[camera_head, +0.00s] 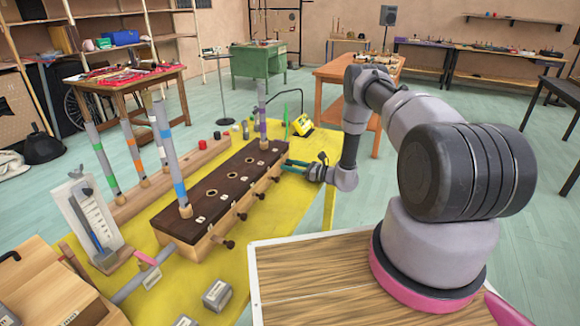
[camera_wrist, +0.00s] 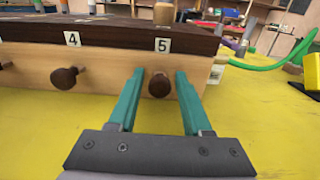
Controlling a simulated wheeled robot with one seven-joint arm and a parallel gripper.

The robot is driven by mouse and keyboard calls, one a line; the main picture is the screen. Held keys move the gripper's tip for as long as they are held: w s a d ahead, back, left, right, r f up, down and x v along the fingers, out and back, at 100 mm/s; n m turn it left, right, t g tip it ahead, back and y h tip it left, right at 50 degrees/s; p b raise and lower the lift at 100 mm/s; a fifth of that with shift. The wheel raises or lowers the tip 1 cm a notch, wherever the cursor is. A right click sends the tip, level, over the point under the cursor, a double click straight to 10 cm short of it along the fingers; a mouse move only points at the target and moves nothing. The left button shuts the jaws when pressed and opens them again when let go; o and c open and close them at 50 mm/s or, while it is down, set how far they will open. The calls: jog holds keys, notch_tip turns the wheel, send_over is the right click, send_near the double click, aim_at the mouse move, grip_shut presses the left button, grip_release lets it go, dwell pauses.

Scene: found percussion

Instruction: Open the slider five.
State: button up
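The long dark-topped wooden box (camera_head: 222,197) stands on the yellow table, with a row of round knobs along its front. In the wrist view, the slider five knob (camera_wrist: 159,85) is a dark brown round knob below the white "5" label (camera_wrist: 162,45). My gripper (camera_wrist: 159,75) is open, with one green finger on each side of this knob. I cannot tell whether either finger touches it. In the head view, my gripper (camera_head: 293,164) is at the far end of the box front, and the slider five knob is hard to make out there.
The slider four knob (camera_wrist: 64,78) sticks out to the left below its "4" label. A striped tube (camera_head: 171,160) stands upright in the box top. A green cable (camera_wrist: 262,65) and a yellow object (camera_wrist: 311,70) lie to the right.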

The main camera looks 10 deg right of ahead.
grip_shut()
dwell(1.2)
